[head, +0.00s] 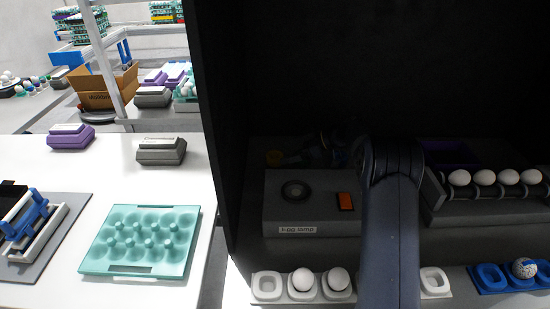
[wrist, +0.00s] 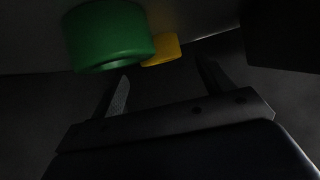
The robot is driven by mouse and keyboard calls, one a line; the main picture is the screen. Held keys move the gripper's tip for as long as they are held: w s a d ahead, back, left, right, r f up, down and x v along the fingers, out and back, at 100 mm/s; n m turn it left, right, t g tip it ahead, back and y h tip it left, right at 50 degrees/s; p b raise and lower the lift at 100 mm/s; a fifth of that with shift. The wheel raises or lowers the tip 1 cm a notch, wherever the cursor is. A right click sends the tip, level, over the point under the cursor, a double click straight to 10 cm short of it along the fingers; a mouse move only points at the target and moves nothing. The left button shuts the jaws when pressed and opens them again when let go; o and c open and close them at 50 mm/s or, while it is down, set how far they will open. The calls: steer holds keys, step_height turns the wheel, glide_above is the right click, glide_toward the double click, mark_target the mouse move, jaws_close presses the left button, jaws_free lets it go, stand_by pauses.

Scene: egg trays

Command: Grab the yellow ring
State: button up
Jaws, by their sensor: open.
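In the wrist view a yellow ring (wrist: 164,50) shows only in part, in dim light. A larger green round piece (wrist: 112,38) sits to its left and overlaps it. My gripper (wrist: 163,85) is open, with one finger on each side and nothing between them. The yellow ring appears just beyond the fingertips, between their lines. The green piece is close to the left fingertip. In the head view my arm reaches into the dark booth, and my gripper is too dark to make out.
In the head view, a grey egg lamp box (head: 290,220) lies left of my arm. White egg holders (head: 268,286) and a blue holder (head: 491,278) line the front. An egg rack (head: 436,190) is at right. A dark booth wall (head: 222,130) bounds the left.

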mark_target(270, 157)
steer(key=p+x, duration=0.1)
steer(key=x, duration=0.3)
steer(key=shift+a, duration=0.2)
steer(key=c, duration=1.1)
